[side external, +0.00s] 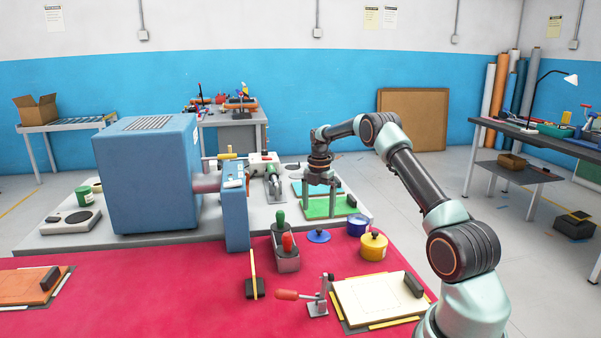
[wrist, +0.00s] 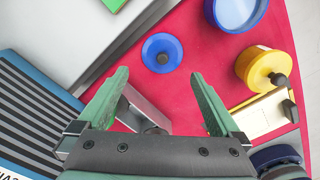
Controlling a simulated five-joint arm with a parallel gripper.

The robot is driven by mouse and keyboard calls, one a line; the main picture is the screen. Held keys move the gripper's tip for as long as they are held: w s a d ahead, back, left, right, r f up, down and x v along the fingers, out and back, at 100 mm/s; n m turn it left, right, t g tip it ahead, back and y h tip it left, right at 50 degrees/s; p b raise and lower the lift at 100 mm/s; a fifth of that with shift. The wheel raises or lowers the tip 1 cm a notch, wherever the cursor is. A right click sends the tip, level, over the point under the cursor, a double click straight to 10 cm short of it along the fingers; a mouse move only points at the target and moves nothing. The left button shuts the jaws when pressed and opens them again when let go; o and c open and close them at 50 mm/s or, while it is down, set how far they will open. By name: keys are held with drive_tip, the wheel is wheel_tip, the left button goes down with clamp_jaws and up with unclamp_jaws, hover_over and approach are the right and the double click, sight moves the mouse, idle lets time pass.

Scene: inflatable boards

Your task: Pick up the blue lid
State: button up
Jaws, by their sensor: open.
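The blue lid (side external: 319,237) is a small round disc with a dark knob, lying on the red mat (side external: 200,290) near the grey platform's front edge. In the wrist view the blue lid (wrist: 153,43) lies just beyond my fingertips, centred between them. My gripper (side external: 320,212) points down above the green board and shows behind the lid in the side view. In the wrist view my gripper (wrist: 160,76) has its two green fingers wide apart with nothing between them.
An open blue pot (side external: 357,226) and a yellow lidded pot (side external: 373,248) stand right of the lid. A holder with green and red-handled tools (side external: 286,262) stands left of it. The green board (side external: 325,206) is behind. A toggle clamp (side external: 318,306) and cream board (side external: 380,300) are in front.

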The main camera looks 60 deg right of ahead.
sight(319, 229)
drive_tip(key=shift+s+f, duration=0.2)
drive_tip(key=shift+f, duration=3.75)
drive_tip(key=c, duration=1.2)
clamp_jaws()
drive_tip(key=shift+f, duration=0.1)
